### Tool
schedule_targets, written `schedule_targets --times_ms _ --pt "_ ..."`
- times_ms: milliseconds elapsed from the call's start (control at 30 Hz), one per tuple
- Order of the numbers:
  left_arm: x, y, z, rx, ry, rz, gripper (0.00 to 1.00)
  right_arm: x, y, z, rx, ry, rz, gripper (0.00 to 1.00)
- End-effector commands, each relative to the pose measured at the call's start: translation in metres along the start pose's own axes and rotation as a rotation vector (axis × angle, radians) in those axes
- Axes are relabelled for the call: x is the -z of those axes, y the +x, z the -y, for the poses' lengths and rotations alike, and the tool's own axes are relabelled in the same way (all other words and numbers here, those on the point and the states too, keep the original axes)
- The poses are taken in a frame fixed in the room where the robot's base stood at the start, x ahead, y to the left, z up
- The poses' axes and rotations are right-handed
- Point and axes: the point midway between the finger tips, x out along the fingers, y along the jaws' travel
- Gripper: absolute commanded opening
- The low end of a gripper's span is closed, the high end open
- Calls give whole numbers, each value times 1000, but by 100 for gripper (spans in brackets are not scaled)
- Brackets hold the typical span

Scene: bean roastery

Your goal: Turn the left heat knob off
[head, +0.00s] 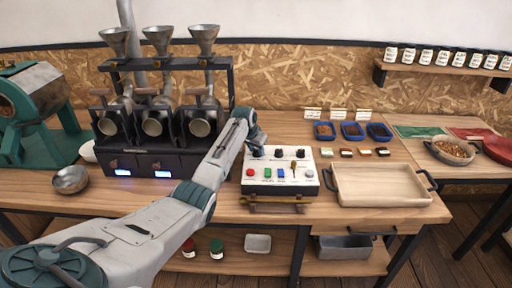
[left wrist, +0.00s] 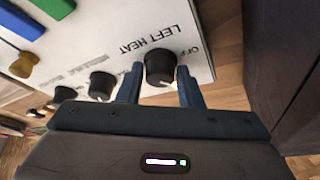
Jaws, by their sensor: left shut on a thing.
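The control box (head: 281,187) is a white panel on the wooden bench, with black knobs along its back and coloured buttons in front. The left heat knob (left wrist: 160,66) is black and round, beside the printed words LEFT HEAT and OFF in the left wrist view. My left gripper (left wrist: 160,86) has one blue finger on each side of this knob and is shut on it. In the head view my left gripper (head: 257,147) is at the box's back left corner, and it largely hides the knob. The knob's pointer direction is not clear. My right gripper is not in view.
A three-funnel roaster (head: 160,120) stands left of my arm, with a metal bowl (head: 70,179) in front. A wooden tray (head: 382,186) is right of the box. Blue trays (head: 352,131) and small sample blocks lie behind it. Two more black knobs (left wrist: 101,85) sit beside the gripped one.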

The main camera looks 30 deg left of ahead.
Motion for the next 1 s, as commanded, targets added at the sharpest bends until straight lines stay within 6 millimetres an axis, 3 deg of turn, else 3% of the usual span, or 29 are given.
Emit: schedule_targets --times_ms 200,500,1000 --pt "2 -5 -2 64 -157 2 10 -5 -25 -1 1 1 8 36" --pt "2 -3 -4 174 -420 0 10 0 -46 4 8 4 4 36" --pt "3 1 -5 320 -774 -1 10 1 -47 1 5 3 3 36"
